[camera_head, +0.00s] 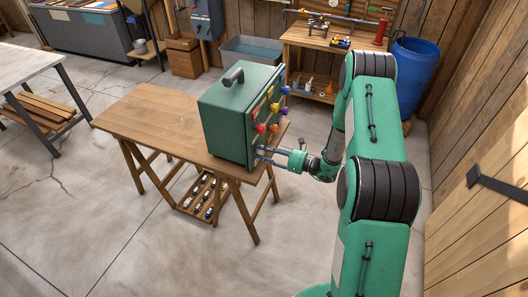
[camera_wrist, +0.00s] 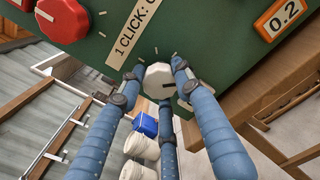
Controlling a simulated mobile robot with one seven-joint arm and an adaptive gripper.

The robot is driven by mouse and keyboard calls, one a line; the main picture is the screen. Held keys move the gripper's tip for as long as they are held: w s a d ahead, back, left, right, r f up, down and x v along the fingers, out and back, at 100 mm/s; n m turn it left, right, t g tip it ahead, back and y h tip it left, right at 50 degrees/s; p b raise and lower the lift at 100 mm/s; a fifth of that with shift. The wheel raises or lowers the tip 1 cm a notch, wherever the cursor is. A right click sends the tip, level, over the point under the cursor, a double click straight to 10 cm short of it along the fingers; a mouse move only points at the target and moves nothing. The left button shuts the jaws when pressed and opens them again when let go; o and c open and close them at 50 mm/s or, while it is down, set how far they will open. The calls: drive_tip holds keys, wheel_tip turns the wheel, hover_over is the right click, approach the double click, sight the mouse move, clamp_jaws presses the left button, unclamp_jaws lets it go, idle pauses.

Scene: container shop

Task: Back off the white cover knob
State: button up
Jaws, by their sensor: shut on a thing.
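The white cover knob (camera_wrist: 160,79) is on the lower part of the green panel face in the wrist view, with a dark mark on it and white tick lines around it. My gripper (camera_wrist: 155,82) has its blue fingers closed around the knob, with fingertips at its sides. In the head view my gripper (camera_head: 262,153) reaches the lower right face of the green case (camera_head: 222,125). The knob is too small and covered to make out there.
The case stands on a wooden trestle table (camera_head: 150,120). Several coloured knobs (camera_head: 273,108) cover the case's face. A blue barrel (camera_head: 415,72) stands behind my arm.

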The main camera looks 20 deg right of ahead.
drive_tip(key=shift+w+r+n, duration=0.1)
drive_tip(key=shift+r+n, duration=0.05)
drive_tip(key=shift+n, duration=0.15)
idle(0.6)
drive_tip(key=n+b, duration=0.2)
drive_tip(key=n, duration=0.2)
drive_tip(key=n+b, duration=0.2)
drive_tip(key=n, duration=0.2)
drive_tip(key=shift+b, duration=0.35)
idle(0.4)
drive_tip(key=o, duration=1.2)
drive_tip(key=shift+d, duration=0.1)
drive_tip(key=v, duration=1.2)
